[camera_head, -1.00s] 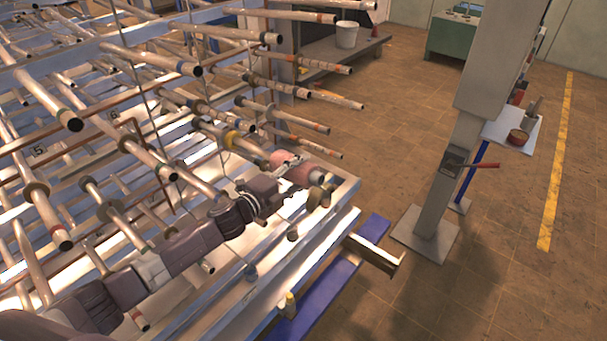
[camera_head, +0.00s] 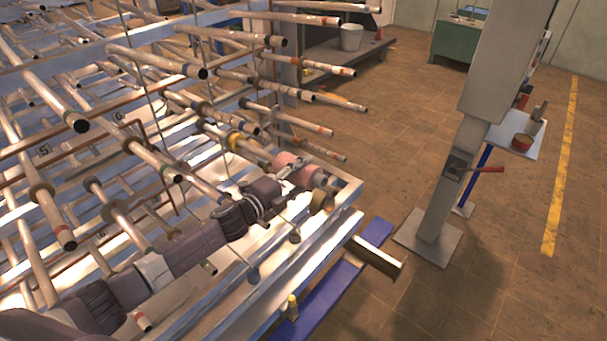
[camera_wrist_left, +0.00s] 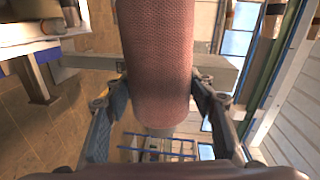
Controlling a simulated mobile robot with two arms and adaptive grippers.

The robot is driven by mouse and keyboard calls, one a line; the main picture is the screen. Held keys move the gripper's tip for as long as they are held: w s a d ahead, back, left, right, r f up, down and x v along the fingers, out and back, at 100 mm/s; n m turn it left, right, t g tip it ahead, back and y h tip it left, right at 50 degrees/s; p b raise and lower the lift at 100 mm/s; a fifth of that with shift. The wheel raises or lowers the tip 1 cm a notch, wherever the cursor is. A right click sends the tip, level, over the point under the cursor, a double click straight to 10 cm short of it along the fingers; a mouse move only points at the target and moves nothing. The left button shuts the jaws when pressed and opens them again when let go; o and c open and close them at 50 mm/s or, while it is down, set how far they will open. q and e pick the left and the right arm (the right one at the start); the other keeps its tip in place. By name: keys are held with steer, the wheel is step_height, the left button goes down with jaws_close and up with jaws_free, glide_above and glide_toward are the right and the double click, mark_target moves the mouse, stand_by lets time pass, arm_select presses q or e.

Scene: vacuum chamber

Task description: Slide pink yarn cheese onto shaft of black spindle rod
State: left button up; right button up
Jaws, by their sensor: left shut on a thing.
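The pink yarn cheese (camera_wrist_left: 157,60) is a pink, textured cylinder between the two fingers of my left gripper (camera_wrist_left: 158,98) in the left wrist view. The fingers are shut on its sides, and a pale end shows below it. In the head view, my left gripper (camera_head: 296,174) is at the front right corner of the rack, with pink (camera_head: 312,176) showing beside its fingers. Its fingers and wrist partly hide the cheese there. Several rods have dark ends; I cannot tell which is the black spindle rod. My right gripper is out of view.
The rack (camera_head: 345,192) fills the left, with many rods sticking out close around my left arm. A blue beam (camera_head: 340,275) lies along its front. A grey post (camera_head: 440,205) with a red handle stands to the right. Open brown floor lies between them.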

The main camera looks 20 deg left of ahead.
mark_target(314, 184)
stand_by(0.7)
arm_select(q)
steer(key=shift+w+a+b, duration=0.15)
steer(key=shift+w+a, duration=0.1)
steer(key=shift+a, duration=0.45)
steer(key=shift+w+a+b, duration=0.15)
steer(key=shift+w+a, duration=0.1)
steer(key=shift+a, duration=0.4)
steer(key=shift+a, duration=0.1)
stand_by(0.5)
steer(key=shift+d, duration=0.25)
steer(key=shift+s+d+p, duration=0.15)
steer(key=shift+d+p, duration=0.15)
steer(key=shift+s+d+r+p, duration=0.1)
steer(key=shift+s+d+p, duration=0.25)
steer(key=shift+d, duration=0.75)
steer(key=shift+s+d+r+p, duration=0.1)
steer(key=shift+s+d+p, duration=0.25)
steer(key=shift+d, duration=0.75)
steer(key=shift+s+d+r+p, duration=0.15)
steer(key=shift+s+d, duration=0.35)
steer(key=shift+d, duration=0.6)
steer(key=shift+f, duration=0.15)
